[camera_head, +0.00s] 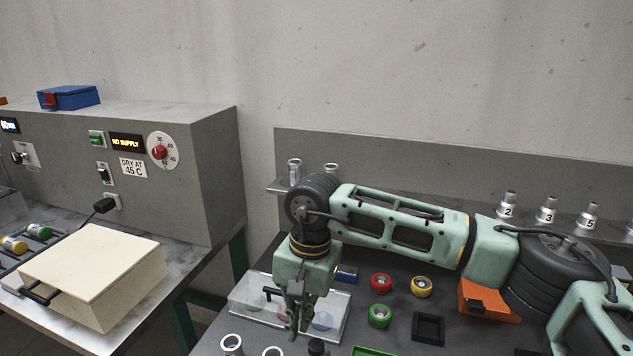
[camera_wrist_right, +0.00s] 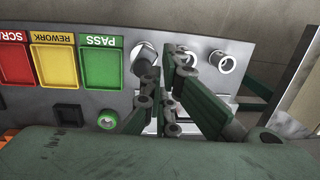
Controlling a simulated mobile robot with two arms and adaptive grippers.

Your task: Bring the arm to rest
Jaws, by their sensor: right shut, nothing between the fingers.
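My right arm reaches in from the right in the head view, bent at the elbow. My right gripper (camera_head: 299,318) points down over the clear tray (camera_head: 248,312) on the dark table. Its fingers are shut with nothing between them. In the right wrist view the gripper (camera_wrist_right: 168,98) shows from close up, with its dark green finger links in front of the table top. My left gripper is in neither view.
Red (camera_head: 381,282), yellow (camera_head: 422,286) and green (camera_head: 380,315) round parts lie right of the gripper. An orange block (camera_head: 488,301) is below the forearm. Numbered metal pieces (camera_head: 547,211) stand on the back ledge. A cream box (camera_head: 92,268) stands on the left bench.

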